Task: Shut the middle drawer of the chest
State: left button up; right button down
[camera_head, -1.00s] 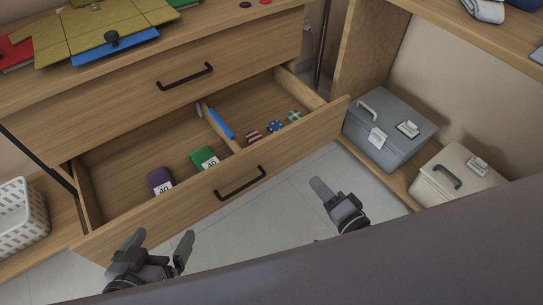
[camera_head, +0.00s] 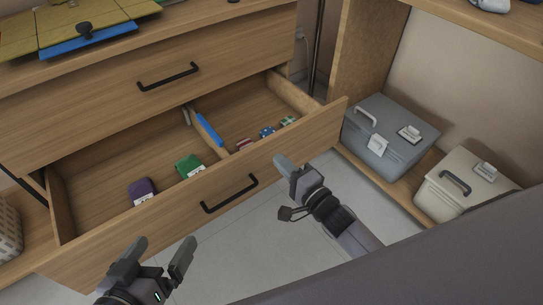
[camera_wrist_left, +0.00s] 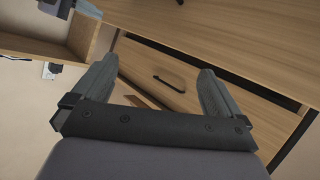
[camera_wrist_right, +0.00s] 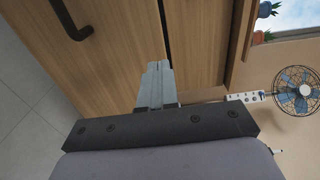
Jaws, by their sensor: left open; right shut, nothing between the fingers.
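The open drawer (camera_head: 262,165) of the wooden chest is pulled well out below a shut drawer (camera_head: 110,110). Its front has a black handle (camera_head: 229,194). Inside lie a purple pack (camera_head: 141,189), a green pack (camera_head: 189,165), a blue strip on the divider (camera_head: 208,129) and small striped and patterned items (camera_head: 267,132). My right gripper (camera_head: 283,165) is shut and empty at the drawer front, right of the handle; contact is unclear. The right wrist view shows its fingers (camera_wrist_right: 157,80) against the wood. My left gripper (camera_head: 160,252) is open and empty, in front of the drawer's left part.
A grey lidded box (camera_head: 390,140) and a cream lidded box (camera_head: 460,190) stand on a low shelf at the right. A white basket (camera_head: 8,235) is at the far left. Pale floor tiles (camera_head: 290,240) before the drawer are clear.

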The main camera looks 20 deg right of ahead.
aim_at(264, 146)
jog(key=b+x, duration=0.1)
jog(key=x, duration=0.2)
jog(key=shift+w+a+f, duration=0.1)
jog(key=shift+w+a, duration=0.05)
jog(key=shift+w, duration=0.15)
pick_arm(q)
jog(key=shift+w+d+f+h, duration=0.1)
jog(key=shift+d+h, duration=0.2)
jog(key=shift+d, duration=0.1)
jog(key=shift+w+d+f+h, duration=0.1)
jog(key=shift+d+h, duration=0.2)
jog(key=shift+d, duration=0.1)
pick_arm(e)
jog(key=shift+w+a, duration=0.15)
jog(key=shift+w, duration=0.3)
pick_arm(q)
jog(key=shift+r, duration=0.1)
pick_arm(e)
jog(key=shift+w, duration=0.1)
